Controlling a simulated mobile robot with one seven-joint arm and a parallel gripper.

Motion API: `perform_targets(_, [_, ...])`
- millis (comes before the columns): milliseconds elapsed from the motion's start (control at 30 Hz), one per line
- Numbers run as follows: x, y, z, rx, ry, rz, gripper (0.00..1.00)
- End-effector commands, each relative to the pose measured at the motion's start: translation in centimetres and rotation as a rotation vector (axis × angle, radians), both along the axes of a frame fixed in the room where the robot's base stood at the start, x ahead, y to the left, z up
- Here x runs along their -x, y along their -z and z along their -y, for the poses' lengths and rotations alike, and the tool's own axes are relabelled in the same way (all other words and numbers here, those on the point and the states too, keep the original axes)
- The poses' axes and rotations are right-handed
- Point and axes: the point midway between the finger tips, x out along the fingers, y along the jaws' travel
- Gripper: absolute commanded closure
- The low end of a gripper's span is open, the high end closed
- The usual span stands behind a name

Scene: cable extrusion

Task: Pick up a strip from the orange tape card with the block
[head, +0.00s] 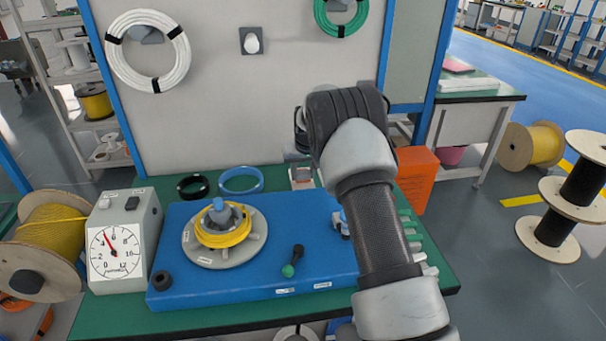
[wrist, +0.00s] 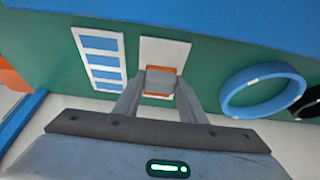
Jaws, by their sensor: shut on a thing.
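The orange tape card (wrist: 178,50) is a white card with orange strips, lying on the green bench top; it also shows in the head view (head: 303,184), just left of my arm. My gripper (wrist: 161,90) is shut on a small grey block (wrist: 161,77) and holds it over the orange part of the card. Orange shows around the block's edges. I cannot tell whether the block touches the card. In the head view my arm hides most of the gripper.
A card with blue strips (wrist: 101,60) lies beside the orange one. A blue ring (wrist: 265,88) and a black ring (head: 193,186) lie on the bench. A blue fixture board (head: 190,291) with a yellow cable coil (head: 223,238) fills the front. A gauge box (head: 122,243) stands left.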

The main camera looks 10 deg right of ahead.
Motion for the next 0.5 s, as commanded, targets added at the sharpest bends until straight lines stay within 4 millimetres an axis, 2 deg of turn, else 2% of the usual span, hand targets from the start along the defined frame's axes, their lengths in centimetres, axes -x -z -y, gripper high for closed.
perform_targets(33, [-0.1,-1.0,0.0,0.000,0.000,0.002,0.83])
perform_targets(500, [-0.2,-5.9,0.0,0.000,0.001,0.006,0.83])
